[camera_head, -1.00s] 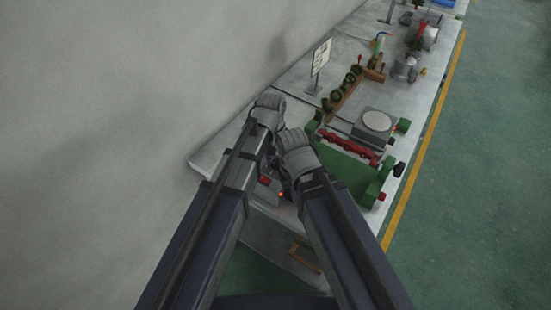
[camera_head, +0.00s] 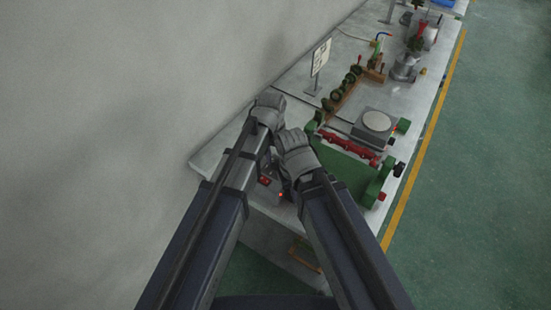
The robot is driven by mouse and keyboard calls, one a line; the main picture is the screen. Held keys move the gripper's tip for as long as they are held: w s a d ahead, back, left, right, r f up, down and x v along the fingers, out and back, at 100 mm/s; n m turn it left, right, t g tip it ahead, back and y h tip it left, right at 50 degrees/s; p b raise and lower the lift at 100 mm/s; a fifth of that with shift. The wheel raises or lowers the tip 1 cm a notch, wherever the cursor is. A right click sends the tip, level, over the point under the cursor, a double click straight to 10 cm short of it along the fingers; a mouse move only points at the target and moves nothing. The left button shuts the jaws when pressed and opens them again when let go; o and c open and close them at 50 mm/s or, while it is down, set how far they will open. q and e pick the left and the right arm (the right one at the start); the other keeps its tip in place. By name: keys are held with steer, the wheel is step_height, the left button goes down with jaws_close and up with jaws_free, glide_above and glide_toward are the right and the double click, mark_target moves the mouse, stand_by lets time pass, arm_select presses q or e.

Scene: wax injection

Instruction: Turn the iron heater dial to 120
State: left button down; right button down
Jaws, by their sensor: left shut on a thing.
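My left gripper (camera_head: 268,110) is at the near left end of the grey bench, beside the wall. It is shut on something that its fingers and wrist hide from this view. My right gripper (camera_head: 292,142) is close beside it, just to the right and nearer; its fingertips are hidden under its own wrist. A small grey and red device with a red light (camera_head: 281,196) shows partly between my two forearms, on the near end of the bench. The heater dial and its numbers cannot be made out.
A green machine (camera_head: 345,170) with a red part stands right of my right arm. Behind it is a grey box with a round pale top (camera_head: 376,121). A sign (camera_head: 321,57) and wooden holders stand farther back. The bench (camera_head: 212,155) is bare at its left corner.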

mark_target(274, 162)
arm_select(q)
steer(key=c, duration=0.5)
jaws_free()
steer(key=r+p, duration=0.8)
steer(key=shift+a, duration=0.2)
steer(key=shift+f, duration=0.1)
steer(key=shift+f, duration=0.1)
steer(key=shift+m+y, duration=0.4)
steer(key=shift+y, duration=0.5)
steer(key=s+a+f+b, duration=0.1)
steer(key=s+a, duration=0.1)
steer(key=s, duration=0.2)
steer(key=s+a+f+b, duration=0.1)
steer(key=s+f+b, duration=0.1)
steer(key=s, duration=0.3)
steer(key=s+a+f+b, duration=0.2)
steer(key=s, duration=0.2)
steer(key=shift+s+a, duration=0.2)
steer(key=shift+a, duration=0.15)
